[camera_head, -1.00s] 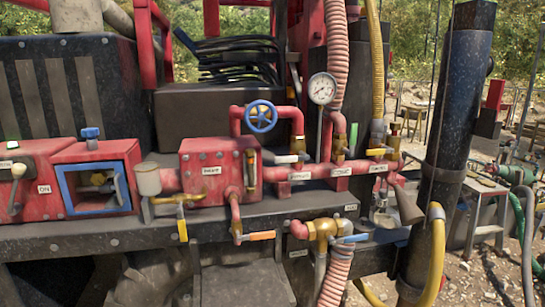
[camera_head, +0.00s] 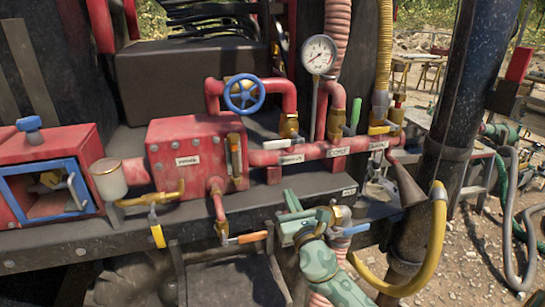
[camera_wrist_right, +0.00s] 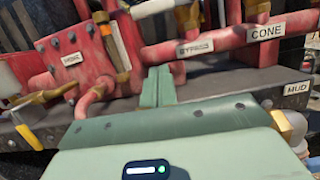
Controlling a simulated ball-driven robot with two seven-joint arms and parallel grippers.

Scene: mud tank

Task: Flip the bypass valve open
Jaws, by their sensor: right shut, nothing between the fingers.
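The bypass valve (camera_head: 289,126) is a brass body on the red pipe, above a label reading BYPASS (camera_head: 291,159). Its pale lever (camera_head: 272,144) looks to lie level, pointing left, across the pipe's top. The brass body also shows at the top of the right wrist view (camera_wrist_right: 183,20). My right gripper (camera_head: 291,201) is green, shut and empty, below and in front of the bypass label, apart from the valve. Its fingers (camera_wrist_right: 157,88) point toward the red pipework in the right wrist view. My left gripper is out of view.
The cone valve (camera_head: 338,132) has an upright green lever (camera_head: 355,112). A blue handwheel (camera_head: 244,94) and a gauge (camera_head: 319,54) stand above. An orange-handled tap (camera_head: 245,239) is lower left of the gripper.

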